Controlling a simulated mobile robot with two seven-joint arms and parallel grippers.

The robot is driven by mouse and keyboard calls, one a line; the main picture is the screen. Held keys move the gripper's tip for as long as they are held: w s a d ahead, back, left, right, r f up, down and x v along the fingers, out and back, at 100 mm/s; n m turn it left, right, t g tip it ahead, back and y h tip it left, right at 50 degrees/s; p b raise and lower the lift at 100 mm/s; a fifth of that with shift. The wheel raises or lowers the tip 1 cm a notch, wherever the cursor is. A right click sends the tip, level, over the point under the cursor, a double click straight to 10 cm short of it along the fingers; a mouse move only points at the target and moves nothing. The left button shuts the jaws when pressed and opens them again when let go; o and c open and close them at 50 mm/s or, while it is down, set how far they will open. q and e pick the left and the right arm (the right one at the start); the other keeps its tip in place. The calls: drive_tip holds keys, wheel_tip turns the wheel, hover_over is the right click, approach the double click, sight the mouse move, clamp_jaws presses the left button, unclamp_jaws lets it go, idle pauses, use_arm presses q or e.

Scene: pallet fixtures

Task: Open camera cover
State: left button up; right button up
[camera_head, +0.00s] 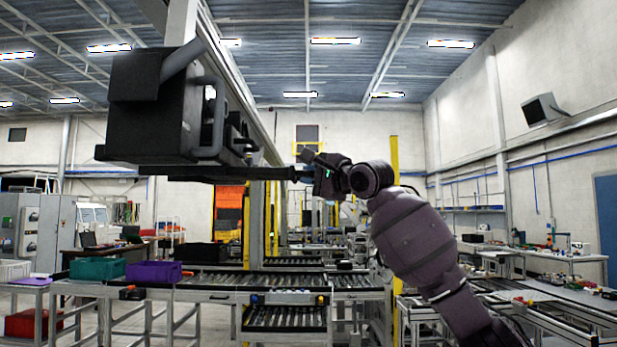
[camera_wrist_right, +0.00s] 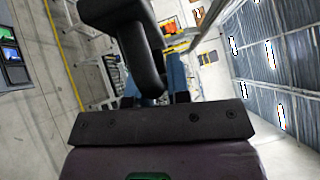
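A black camera housing (camera_head: 160,105) with tube handles on its right side hangs at the upper left in the head view. A thin, dark flat panel (camera_head: 215,173), seen edge-on and likely the cover, extends below it to the right. My right gripper (camera_head: 305,168) is at the panel's right end. In the right wrist view, a black curved handle-like piece (camera_wrist_right: 140,45) lies in front of and partly between the finger bases, hiding the fingertips. I cannot tell whether the fingers clamp it. My left gripper is not in view.
A roller conveyor (camera_head: 210,280) runs below, with a purple bin (camera_head: 153,272) and a teal bin (camera_head: 97,268) at its left. A yellow post (camera_head: 394,165) stands behind my right arm. The air right of the housing, above my right arm, is free.

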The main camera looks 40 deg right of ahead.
drive_tip(key=shift+o, duration=0.4)
drive_tip(key=shift+s+f, duration=0.1)
drive_tip(key=shift+s, duration=0.1)
drive_tip(key=s+d+f+b, duration=0.1)
drive_tip(key=s+b, duration=0.2)
drive_tip(key=s, duration=0.7)
drive_tip(key=shift+d, duration=0.2)
drive_tip(key=shift+f, duration=0.1)
